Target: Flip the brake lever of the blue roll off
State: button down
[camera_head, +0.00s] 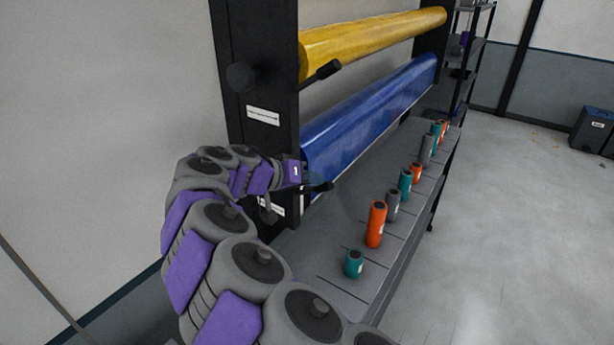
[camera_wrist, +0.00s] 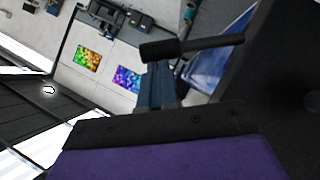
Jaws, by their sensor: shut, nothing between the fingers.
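The blue roll (camera_head: 370,110) lies across the rack below the yellow roll. Its brake lever (camera_head: 320,187) is a short black handle at the roll's near end, beside the black post. My gripper (camera_head: 312,177) is at this lever, with its fingers shut and empty. In the wrist view the black lever (camera_wrist: 190,46) runs crosswise just beyond my fingertips (camera_wrist: 158,75). I cannot tell whether they touch. Part of the blue roll (camera_wrist: 215,62) shows behind the lever. The lever's pivot is mostly hidden.
The yellow roll (camera_head: 380,38) has its own black lever (camera_head: 322,72) above. The black post (camera_head: 258,100) stands left of the rolls. A grey shelf (camera_head: 330,250) below holds several orange, teal and grey cylinders. The floor to the right is clear; a dark bin (camera_head: 593,130) stands beyond.

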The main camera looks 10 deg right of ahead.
jog(key=shift+a+f+b, duration=0.1)
jog(key=shift+f+b, duration=0.05)
jog(key=shift+b, duration=0.25)
jog(key=shift+s+b, duration=0.2)
jog(key=shift+b, duration=0.3)
jog(key=shift+f+b, duration=0.15)
jog(key=shift+b, duration=0.2)
jog(key=shift+d+m+y, duration=0.2)
jog(key=shift+m+y, duration=0.1)
notch_tip(320, 180, down, 12)
jog(key=s+d+m+t+y+b, duration=0.2)
jog(key=m+t+y+b, duration=0.3)
jog(key=b, duration=1.9)
jog(key=shift+s+d+r+m+t+y, duration=0.3)
jog(key=shift+m+t, duration=0.1)
jog(key=shift+m, duration=0.4)
jog(key=shift+f, duration=0.15)
